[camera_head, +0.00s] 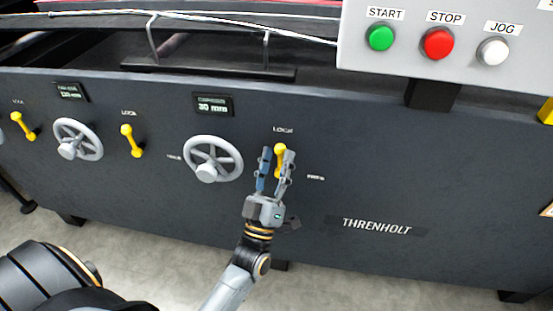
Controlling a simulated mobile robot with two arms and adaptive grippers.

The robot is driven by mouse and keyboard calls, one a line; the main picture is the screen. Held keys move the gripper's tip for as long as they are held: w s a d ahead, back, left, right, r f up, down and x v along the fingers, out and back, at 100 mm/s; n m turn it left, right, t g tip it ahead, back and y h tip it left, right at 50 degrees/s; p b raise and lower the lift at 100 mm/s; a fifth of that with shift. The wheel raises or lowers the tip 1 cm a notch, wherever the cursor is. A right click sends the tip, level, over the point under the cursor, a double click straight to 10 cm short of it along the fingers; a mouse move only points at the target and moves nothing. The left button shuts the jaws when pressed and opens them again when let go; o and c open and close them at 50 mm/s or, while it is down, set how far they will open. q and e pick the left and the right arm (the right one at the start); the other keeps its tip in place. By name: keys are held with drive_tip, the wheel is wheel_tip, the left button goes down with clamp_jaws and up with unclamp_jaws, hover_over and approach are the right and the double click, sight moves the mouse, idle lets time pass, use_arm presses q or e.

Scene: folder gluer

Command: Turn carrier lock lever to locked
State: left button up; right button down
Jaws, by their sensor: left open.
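The yellow lock lever (280,157) stands on the dark front panel, just right of the handwheel under the 30 mm display. It is partly hidden by my fingers and looks close to upright. A LOCK label is above it, with further small labels to its lower right and to the left of the handwheel, too small to read surely. My left gripper (276,166) is open, with one finger on each side of the lever. I cannot tell whether the fingers touch it. My right gripper is not in view.
Two more yellow levers, one in the middle left (131,141) and one at far left (24,126), flank another handwheel (78,139). A control box (460,65) with START, STOP and JOG buttons overhangs the upper right. The panel near the THRENHOLT label (377,226) is clear.

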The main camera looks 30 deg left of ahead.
use_arm(q)
drive_tip(key=v, duration=1.1)
drive_tip(key=shift+s+f, duration=0.25)
